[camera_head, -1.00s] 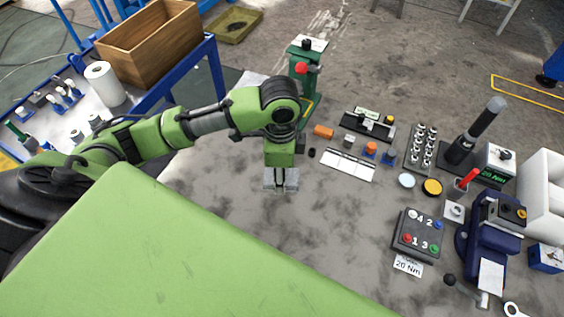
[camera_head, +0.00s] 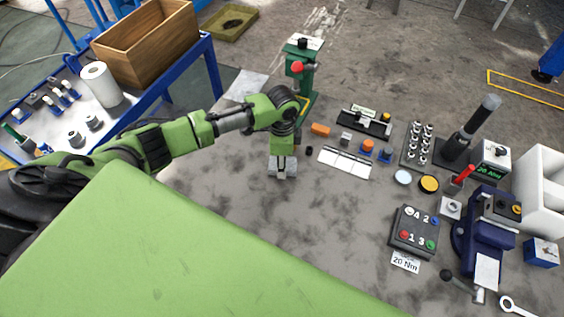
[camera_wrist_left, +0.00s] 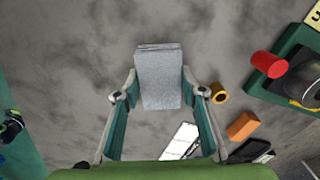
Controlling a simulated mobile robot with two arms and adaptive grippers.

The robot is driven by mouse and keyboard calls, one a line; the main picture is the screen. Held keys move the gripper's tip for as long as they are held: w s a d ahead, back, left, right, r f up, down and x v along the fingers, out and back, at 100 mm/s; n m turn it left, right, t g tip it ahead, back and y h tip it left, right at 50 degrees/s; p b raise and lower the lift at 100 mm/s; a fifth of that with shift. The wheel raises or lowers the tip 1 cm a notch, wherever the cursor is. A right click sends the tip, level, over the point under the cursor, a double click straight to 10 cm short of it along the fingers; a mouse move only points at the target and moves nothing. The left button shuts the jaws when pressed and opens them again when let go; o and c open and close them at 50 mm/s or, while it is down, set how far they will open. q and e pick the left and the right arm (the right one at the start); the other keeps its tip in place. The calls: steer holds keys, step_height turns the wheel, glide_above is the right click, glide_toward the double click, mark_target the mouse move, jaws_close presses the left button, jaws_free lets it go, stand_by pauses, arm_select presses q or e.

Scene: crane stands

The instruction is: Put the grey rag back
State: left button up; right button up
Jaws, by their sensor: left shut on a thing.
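The grey rag (camera_wrist_left: 158,76) is a folded, light grey pad between the fingers of my left gripper in the wrist view, with its sides against the fingertips. In the head view my left gripper (camera_head: 283,168) points down over the left part of the grey bench top (camera_head: 235,185). There the rag is hard to tell from the grey fingers. A flat pale grey patch (camera_head: 247,84) lies at the bench's back left, beside the green press (camera_head: 301,70). My right gripper is not in view.
A blue-framed cart carries a wooden box (camera_head: 147,42) and a paper roll (camera_head: 102,85). The bench in front of the gripper is clear.

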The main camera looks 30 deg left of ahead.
arm_select(q)
steer(key=shift+f, duration=0.15)
steer(key=o, duration=1.1)
step_height(320, 180, up, 12)
steer(key=shift+r, duration=0.15)
stand_by(0.3)
